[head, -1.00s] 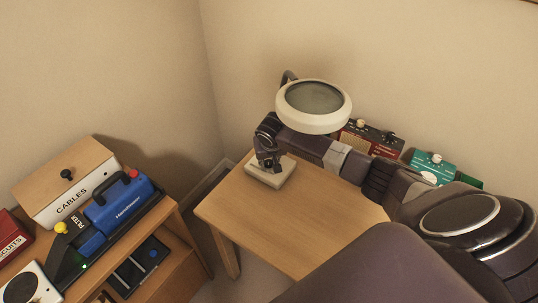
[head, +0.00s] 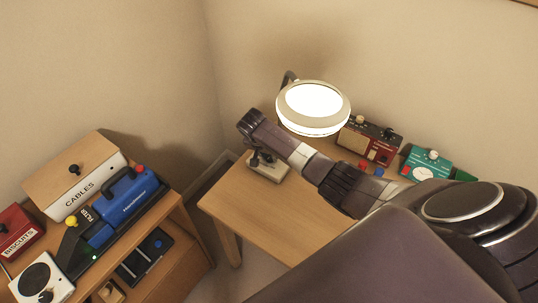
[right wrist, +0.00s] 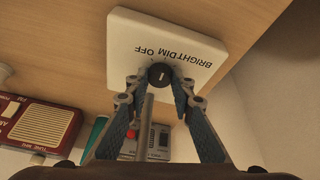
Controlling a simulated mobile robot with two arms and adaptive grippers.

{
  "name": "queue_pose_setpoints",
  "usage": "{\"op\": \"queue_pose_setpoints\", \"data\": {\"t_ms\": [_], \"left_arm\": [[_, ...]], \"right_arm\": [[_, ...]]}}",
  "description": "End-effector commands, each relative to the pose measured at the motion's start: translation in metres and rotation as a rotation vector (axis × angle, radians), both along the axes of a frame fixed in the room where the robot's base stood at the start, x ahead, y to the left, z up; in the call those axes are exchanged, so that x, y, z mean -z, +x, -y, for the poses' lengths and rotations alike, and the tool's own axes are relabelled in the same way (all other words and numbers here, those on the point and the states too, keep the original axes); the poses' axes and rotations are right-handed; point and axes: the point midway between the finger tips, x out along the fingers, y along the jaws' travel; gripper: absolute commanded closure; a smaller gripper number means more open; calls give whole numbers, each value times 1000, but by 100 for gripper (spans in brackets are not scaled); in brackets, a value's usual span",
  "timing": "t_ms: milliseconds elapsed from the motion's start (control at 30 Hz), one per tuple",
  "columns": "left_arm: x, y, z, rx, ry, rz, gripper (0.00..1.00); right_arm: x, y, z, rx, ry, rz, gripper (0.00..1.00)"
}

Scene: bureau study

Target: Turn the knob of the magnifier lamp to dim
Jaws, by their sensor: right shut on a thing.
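The magnifier lamp (head: 313,122) stands at the back of the desk, and its round head glows white. Its pale base (head: 271,173) sits on the wood below. In the right wrist view the base (right wrist: 122,40) carries the labels OFF, DIM and BRIGHT beside a small black knob (right wrist: 159,74). My right gripper (right wrist: 160,79) is shut on the knob, a finger on each side. I cannot tell for sure which label the knob's mark faces. In the head view the right gripper (head: 262,159) is over the base and hides the knob. My left gripper is not in view.
A dark red radio (head: 355,143) and a teal device (head: 428,163) stand behind my right arm. A shelf on the left holds a CABLES box (head: 75,170), a blue machine (head: 125,203) and a red BISCUITS box (head: 15,238). The desk front is bare.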

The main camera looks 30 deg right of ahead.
Motion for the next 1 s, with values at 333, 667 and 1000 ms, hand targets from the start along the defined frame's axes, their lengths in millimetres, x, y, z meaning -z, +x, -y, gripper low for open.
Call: {"op": "queue_pose_setpoints", "data": {"t_ms": [333, 667, 1000], "left_arm": [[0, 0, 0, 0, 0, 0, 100], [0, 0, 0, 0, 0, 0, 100], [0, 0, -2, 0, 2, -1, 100]], "right_arm": [[-1, 1, 1, 2, -3, 2, 100], [-1, 0, 1, 2, 0, 1, 60], [-15, -2, -5, 1, 1, 3, 60]]}}
